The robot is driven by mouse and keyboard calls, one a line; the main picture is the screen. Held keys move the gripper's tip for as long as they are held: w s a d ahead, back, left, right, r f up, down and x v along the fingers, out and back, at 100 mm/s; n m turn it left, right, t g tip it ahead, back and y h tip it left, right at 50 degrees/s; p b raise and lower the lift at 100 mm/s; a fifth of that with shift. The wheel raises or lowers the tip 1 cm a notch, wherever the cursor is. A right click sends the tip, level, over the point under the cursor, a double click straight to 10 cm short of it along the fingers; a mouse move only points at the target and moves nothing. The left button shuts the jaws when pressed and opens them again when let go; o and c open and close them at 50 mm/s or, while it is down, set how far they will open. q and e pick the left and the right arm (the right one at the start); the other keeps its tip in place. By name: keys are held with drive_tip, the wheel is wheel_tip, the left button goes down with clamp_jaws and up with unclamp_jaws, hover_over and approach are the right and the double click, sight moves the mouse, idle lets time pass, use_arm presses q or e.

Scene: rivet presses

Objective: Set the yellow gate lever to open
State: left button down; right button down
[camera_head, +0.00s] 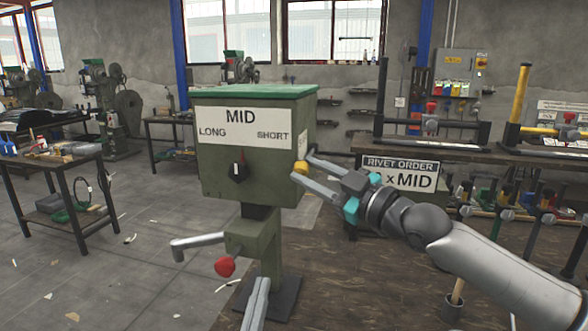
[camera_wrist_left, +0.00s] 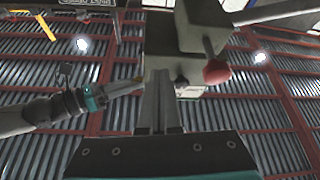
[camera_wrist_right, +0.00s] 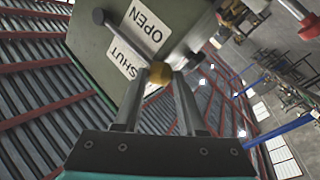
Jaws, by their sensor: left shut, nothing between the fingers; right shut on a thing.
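The green rivet box (camera_head: 290,185) stands on a post and is labelled MID, LONG and SHORT. The yellow gate lever knob (camera_head: 300,167) is on its right side. My right gripper (camera_head: 305,172) is shut on this knob. In the right wrist view, the yellow knob (camera_wrist_right: 160,73) is between the fingertips, at the end of a dark lever. The OPEN label (camera_wrist_right: 146,24) and the SHUT label (camera_wrist_right: 127,62) lie beside the lever; I cannot tell which one it is set to. My left gripper (camera_head: 262,280) is shut and empty, low in front of the post.
A black selector knob (camera_head: 238,172) is on the box front. A red-knobbed handle (camera_head: 225,266) and a grey spout (camera_head: 197,241) are on the post near my left gripper. A rivet order sign (camera_head: 400,173) stands behind my right arm. A side table (camera_head: 75,210) is at left.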

sight(294, 169)
use_arm(q)
drive_tip(key=d+r+t, duration=0.3)
drive_tip(key=r+t, duration=0.1)
drive_tip(key=r, duration=1.3)
drive_tip(key=shift+h, duration=0.4)
drive_tip(key=w+d+r, duration=0.1)
drive_tip(key=w, duration=0.1)
drive_tip(key=w+d+r, duration=0.1)
drive_tip(key=w, duration=0.2)
drive_tip(key=w+r, duration=0.2)
drive_tip(key=w, duration=0.1)
drive_tip(key=shift+d, duration=0.4)
drive_tip(key=shift+w+d+f, duration=0.2)
drive_tip(key=shift+f, duration=0.35)
use_arm(e)
drive_tip(key=shift+w+d+f, duration=0.1)
drive_tip(key=shift+f, duration=0.1)
use_arm(q)
drive_tip(key=shift+f, duration=0.15)
